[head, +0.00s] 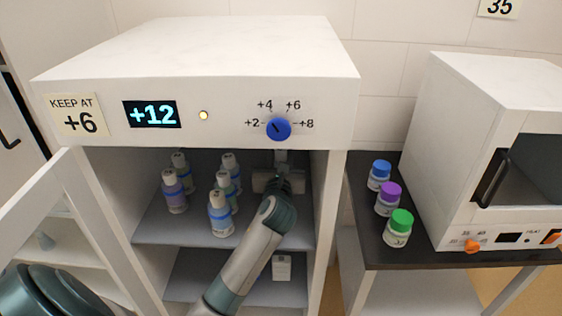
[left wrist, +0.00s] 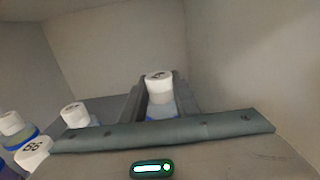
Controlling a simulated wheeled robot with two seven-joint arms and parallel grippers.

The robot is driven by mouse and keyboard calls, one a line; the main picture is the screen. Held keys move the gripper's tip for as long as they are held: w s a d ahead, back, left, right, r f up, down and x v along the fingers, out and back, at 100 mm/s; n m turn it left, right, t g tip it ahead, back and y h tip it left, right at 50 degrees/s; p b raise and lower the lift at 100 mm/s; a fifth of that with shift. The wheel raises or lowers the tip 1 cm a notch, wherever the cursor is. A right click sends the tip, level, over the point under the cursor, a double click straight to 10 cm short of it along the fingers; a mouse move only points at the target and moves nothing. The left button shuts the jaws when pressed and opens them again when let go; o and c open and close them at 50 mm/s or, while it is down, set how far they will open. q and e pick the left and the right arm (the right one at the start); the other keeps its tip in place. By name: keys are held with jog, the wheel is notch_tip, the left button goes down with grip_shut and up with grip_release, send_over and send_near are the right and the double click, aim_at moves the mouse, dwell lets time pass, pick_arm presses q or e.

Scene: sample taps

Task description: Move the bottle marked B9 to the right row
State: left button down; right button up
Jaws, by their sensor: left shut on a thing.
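My left gripper (head: 280,172) reaches into the open cabinet's upper shelf, at its right side. In the left wrist view the left gripper (left wrist: 158,95) is shut on a bottle (left wrist: 159,108) with a white cap; the mark on the cap is too small to read. The bottle is upright between the fingers. In the head view the arm mostly hides it. Other bottles stand left of the gripper: a left pair (head: 174,192) and a middle group (head: 221,212). A marked white cap (left wrist: 33,151) shows at lower left in the left wrist view. My right gripper is out of view.
The cabinet (head: 200,60) has side walls close to the gripper, an open door at left, a +12 display and a blue dial (head: 278,129). A white box (head: 282,266) sits on the lower shelf. Blue-, purple- and green-capped jars (head: 388,199) stand on the counter beside an oven (head: 500,150).

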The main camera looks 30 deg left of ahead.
pick_arm(q)
jog(key=shift+w, duration=0.1)
jog(key=shift+w+a, duration=0.2)
jog(key=shift+w+f, duration=0.15)
jog(key=shift+f, duration=1.6)
jog(key=shift+a+f, duration=0.1)
jog(key=shift+f, duration=0.05)
jog(key=c, duration=1.4)
grip_release()
